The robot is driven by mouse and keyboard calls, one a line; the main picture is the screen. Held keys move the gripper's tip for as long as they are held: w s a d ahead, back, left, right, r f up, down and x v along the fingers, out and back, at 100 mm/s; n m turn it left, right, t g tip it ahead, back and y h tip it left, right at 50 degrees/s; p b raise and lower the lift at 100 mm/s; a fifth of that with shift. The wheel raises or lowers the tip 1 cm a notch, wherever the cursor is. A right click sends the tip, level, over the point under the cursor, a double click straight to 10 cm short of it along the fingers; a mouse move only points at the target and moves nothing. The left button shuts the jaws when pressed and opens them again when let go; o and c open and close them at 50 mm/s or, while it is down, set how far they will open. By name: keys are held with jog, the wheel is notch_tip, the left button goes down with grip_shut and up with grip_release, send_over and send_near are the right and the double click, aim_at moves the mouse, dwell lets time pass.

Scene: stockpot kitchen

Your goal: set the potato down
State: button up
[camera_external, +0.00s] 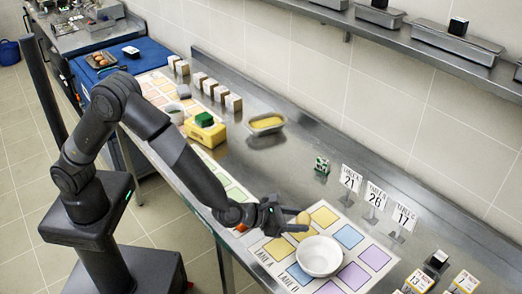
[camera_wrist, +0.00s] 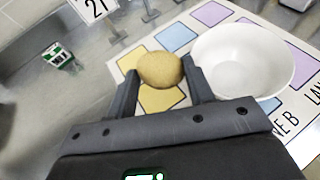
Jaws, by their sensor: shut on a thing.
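The potato (camera_wrist: 160,70) is a tan, rounded lump between the two fingertips of my gripper (camera_wrist: 161,80) in the wrist view. My gripper is shut on it. In the external view, the potato (camera_external: 303,218) shows at the tip of my gripper (camera_external: 296,222), over the mat with coloured squares (camera_external: 275,249). It appears to be held above the yellow squares; the exact height is hard to tell. A white bowl (camera_external: 320,257) stands on the mat close by; in the wrist view the bowl (camera_wrist: 243,62) is right of the potato.
Numbered table cards (camera_external: 376,197) stand behind the mat. A small green-and-white item (camera_external: 322,166) sits on the steel counter. A yellow-filled pan (camera_external: 266,123) and a yellow block with a green top (camera_external: 205,128) stand farther left. A wall shelf (camera_external: 400,33) runs above.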

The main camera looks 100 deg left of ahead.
aim_at(305, 216)
jog(key=w+a+f, duration=0.1)
jog(key=a+f, duration=0.1)
jog(key=w+a+f, duration=0.1)
jog(key=a, duration=0.1)
jog(key=shift+w+a, duration=0.1)
jog(key=shift+w, duration=0.25)
jog(key=shift+f, duration=2)
jog(key=o, duration=1)
jog(key=shift+f, duration=0.15)
jog(key=shift+c, duration=0.2)
